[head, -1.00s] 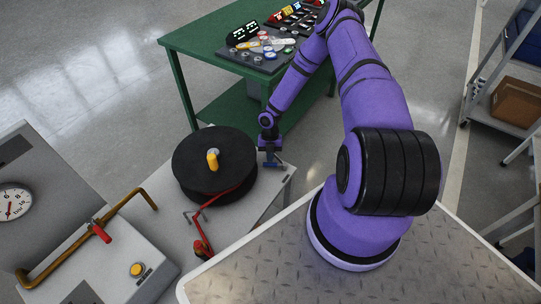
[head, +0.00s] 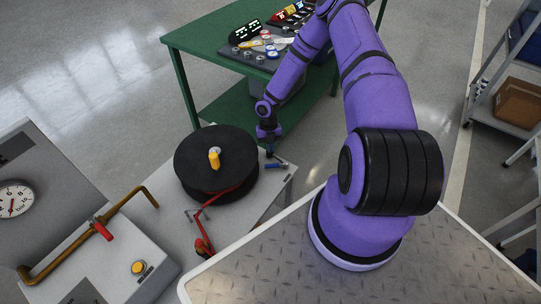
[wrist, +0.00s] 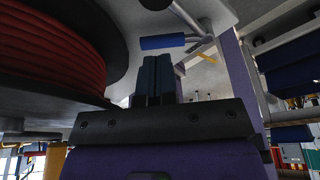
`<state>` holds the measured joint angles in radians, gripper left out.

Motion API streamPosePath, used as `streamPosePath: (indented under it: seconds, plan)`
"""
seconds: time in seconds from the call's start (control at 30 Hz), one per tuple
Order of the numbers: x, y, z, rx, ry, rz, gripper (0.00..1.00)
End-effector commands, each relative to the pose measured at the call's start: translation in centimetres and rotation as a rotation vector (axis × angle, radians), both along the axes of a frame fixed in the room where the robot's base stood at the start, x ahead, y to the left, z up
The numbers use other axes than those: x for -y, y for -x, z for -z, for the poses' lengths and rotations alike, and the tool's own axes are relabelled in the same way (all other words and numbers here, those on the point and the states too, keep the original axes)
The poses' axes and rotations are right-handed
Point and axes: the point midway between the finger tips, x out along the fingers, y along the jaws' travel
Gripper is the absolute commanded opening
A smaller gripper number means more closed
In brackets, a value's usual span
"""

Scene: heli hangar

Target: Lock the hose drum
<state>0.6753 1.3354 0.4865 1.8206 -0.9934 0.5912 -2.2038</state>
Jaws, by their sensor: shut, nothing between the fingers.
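The hose drum (head: 207,172) is a black reel on the grey cart, with a yellow knob (head: 214,158) on its top face. Its wound red hose (wrist: 62,42) fills the upper left of the wrist view. A small lever with a blue handle (head: 275,165) sits at the drum's right side, near the cart's corner. The blue handle also shows in the wrist view (wrist: 162,42), just beyond my fingertips. My gripper (head: 270,150) is shut and empty beside the drum's right rim, close to the blue handle. In the wrist view its fingers (wrist: 155,80) are together.
A red nozzle (head: 203,246) with hose lies at the cart's front. Left is a panel with a gauge (head: 13,200), a brass pipe, a red-handled valve (head: 102,230) and a yellow button (head: 138,267). A green table (head: 185,45) with loaded trays stands behind my arm.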

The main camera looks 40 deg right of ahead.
Motion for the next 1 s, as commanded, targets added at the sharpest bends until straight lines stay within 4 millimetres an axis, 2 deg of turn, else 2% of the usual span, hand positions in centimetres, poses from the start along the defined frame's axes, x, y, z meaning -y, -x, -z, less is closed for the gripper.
streamPosePath:
  seconds: [0.1,0.33,0.47,0.53,0.67,0.8,0.9,1.0]
  plan:
    - [0.3,-0.7,-2.2,0.003,0.002,0.001,0.0]
    - [0.6,-1.3,-4.8,0.0,-0.001,0.0,0.0]
    - [0.7,-1.2,-5.2,-0.004,-0.004,0.047,0.3]
    - [0.8,-0.7,-5.1,-0.012,-0.012,0.154,0.45]
    - [1.0,0.8,-4.8,-0.051,-0.03,0.52,0.45]
    - [1.5,2.2,-4.4,-0.12,-0.041,0.991,0.45]
    - [2.1,2.8,-4.2,-0.172,-0.039,1.28,0.45]
    - [2.7,3.3,-4.0,-0.211,-0.036,1.487,0.45]
